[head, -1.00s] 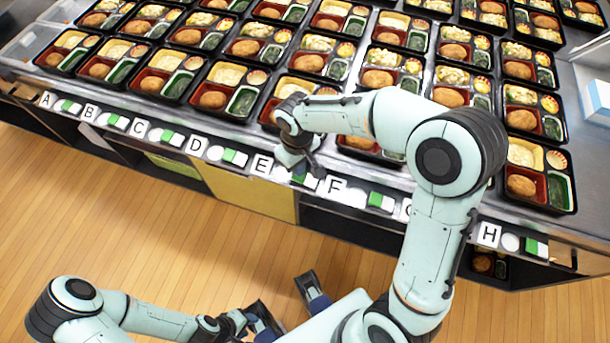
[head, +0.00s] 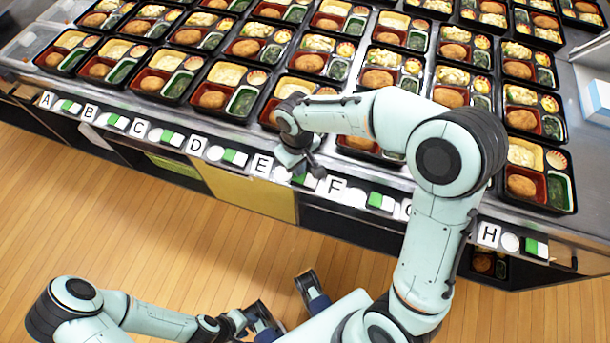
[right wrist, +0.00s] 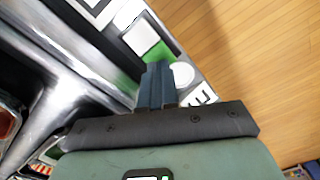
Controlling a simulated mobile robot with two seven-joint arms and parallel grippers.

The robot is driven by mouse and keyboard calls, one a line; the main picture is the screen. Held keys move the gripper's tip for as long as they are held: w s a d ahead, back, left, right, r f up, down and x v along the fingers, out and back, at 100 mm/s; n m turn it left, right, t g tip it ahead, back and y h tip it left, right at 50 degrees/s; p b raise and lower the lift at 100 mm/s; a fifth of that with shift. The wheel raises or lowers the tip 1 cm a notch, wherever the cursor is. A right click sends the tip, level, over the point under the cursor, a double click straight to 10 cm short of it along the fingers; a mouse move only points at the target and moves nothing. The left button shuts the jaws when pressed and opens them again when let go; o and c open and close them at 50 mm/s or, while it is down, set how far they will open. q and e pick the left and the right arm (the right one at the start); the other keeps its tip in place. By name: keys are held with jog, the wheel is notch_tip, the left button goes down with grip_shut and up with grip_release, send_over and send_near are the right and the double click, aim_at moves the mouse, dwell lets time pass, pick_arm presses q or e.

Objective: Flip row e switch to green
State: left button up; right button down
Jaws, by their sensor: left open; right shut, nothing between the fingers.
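The row E label (head: 262,167) is on the front edge of the counter, with a round white knob (head: 282,173) and a green and white switch (head: 299,179) to its right. My right gripper (head: 314,170) is shut and empty, held at this switch and partly hiding it. In the right wrist view the shut fingertips (right wrist: 156,68) overlap the switch's green part (right wrist: 161,52); its white part (right wrist: 140,37) shows beyond. I cannot tell whether they touch. My left gripper (head: 286,302) is open and empty, low in front of the counter.
Bento trays (head: 215,92) fill the counter behind the switches. Neighbouring switches D (head: 235,158) and F (head: 380,201) sit on either side along the edge. My right arm hides part of the G area. The wooden floor (head: 140,230) in front is clear.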

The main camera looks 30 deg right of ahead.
jog(key=shift+f+b, duration=0.75)
jog(key=shift+f, duration=0.35)
dwell(0.4)
jog(key=shift+r, duration=0.15)
notch_tip(320, 180, up, 7)
jog(key=p, duration=0.5)
jog(key=shift+p, duration=0.3)
dwell(0.3)
